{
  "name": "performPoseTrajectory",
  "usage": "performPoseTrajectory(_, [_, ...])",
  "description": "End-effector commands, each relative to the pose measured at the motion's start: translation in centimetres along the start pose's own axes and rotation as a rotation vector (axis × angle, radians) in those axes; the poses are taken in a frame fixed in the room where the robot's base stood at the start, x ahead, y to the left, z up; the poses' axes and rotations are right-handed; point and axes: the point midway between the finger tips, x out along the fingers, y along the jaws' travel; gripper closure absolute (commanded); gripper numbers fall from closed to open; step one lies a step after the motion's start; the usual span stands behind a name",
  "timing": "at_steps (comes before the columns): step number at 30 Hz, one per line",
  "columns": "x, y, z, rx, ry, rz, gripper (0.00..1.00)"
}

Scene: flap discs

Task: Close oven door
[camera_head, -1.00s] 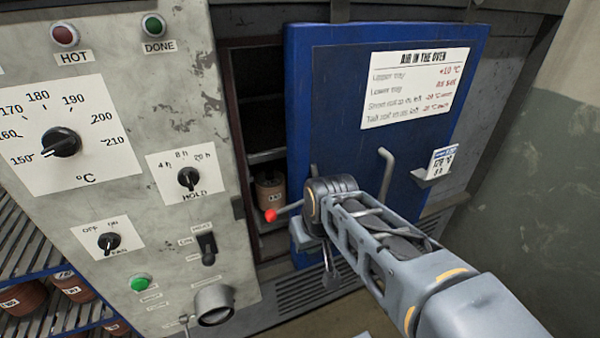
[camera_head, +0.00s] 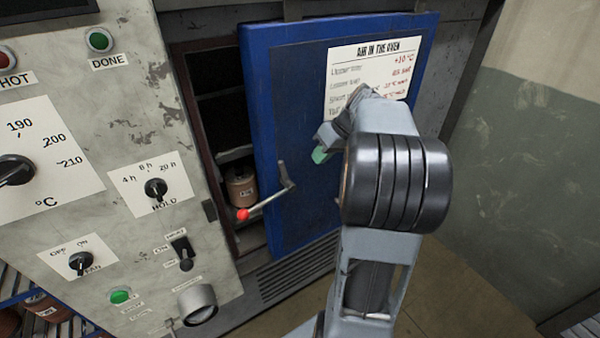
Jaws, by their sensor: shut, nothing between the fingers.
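The blue oven door (camera_head: 305,120) stands partly open. A dark gap (camera_head: 215,95) along its left side shows the oven's inside. A lever with a red ball end (camera_head: 243,214) juts out to the left near the door's left edge. My gripper (camera_head: 325,143) is shut and empty, in front of the door's middle and just below the white notice. My wrist hides part of the door's right side and its fittings. I cannot tell whether the gripper touches the door.
The grey control panel (camera_head: 130,200) with dials, switches and lamps stands left of the opening. A brown canister (camera_head: 241,186) sits on a shelf inside. A white notice (camera_head: 340,72) is on the door. A wall (camera_head: 530,150) stands on the right, with some bare floor (camera_head: 455,290) below it.

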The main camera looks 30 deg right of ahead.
Motion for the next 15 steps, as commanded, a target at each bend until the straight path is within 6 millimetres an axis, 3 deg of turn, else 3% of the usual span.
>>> performPoseTrajectory(7, [4.5, -0.1, 0.0, 0.001, -0.003, -0.002, 1.00])
performPoseTrajectory(15, [6.5, -2.4, 0.3, 0.000, -0.001, 0.000, 1.00])
